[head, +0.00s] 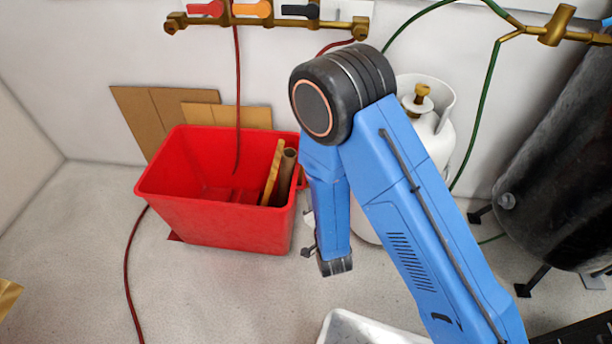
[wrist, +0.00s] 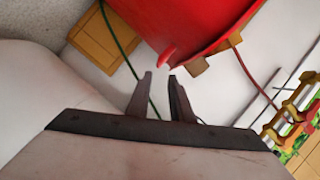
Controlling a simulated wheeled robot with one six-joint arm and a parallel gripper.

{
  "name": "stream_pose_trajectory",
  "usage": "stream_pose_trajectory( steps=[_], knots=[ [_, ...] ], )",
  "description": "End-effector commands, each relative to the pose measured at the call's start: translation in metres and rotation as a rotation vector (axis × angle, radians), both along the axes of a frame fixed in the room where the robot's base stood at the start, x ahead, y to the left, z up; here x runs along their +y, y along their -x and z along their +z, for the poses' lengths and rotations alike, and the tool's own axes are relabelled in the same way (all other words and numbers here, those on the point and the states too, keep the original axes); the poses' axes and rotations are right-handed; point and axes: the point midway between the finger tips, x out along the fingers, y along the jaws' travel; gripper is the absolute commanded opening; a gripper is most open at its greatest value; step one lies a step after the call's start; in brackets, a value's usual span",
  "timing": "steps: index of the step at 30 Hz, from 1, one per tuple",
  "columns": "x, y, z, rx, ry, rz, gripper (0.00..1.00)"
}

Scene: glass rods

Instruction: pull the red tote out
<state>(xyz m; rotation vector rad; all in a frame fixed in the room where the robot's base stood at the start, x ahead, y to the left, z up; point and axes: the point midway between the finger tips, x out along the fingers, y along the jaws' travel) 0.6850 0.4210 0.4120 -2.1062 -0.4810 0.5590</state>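The red tote (head: 225,222) stands upright on the floor near the back wall in the head view, left of my arm. A wooden strip (head: 272,172) and a brown tube (head: 286,175) lean inside its right end. In the wrist view the tote (wrist: 205,25) fills the top, with a small red tab (wrist: 168,57) on its edge. My gripper (wrist: 160,78) is open and empty in the wrist view. Its fingertips point toward the tab and appear apart from it. In the head view my gripper is mostly hidden by my arm, right of the tote.
Cardboard (head: 147,112) leans on the wall behind the tote. A white gas cylinder (head: 430,130) stands behind my arm; a black tank (head: 560,165) is right. A white tray (head: 360,330) lies in front. Floor before the tote is clear.

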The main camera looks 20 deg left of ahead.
Motion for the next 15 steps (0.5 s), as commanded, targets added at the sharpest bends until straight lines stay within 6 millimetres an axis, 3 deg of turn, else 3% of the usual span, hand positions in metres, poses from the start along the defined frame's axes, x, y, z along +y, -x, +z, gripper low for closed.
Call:
stream_pose_trajectory(
  steps=[15],
  knots=[
    [0.047,-0.077,-0.020,0.000,0.000,-0.002,0.20]
  ],
)
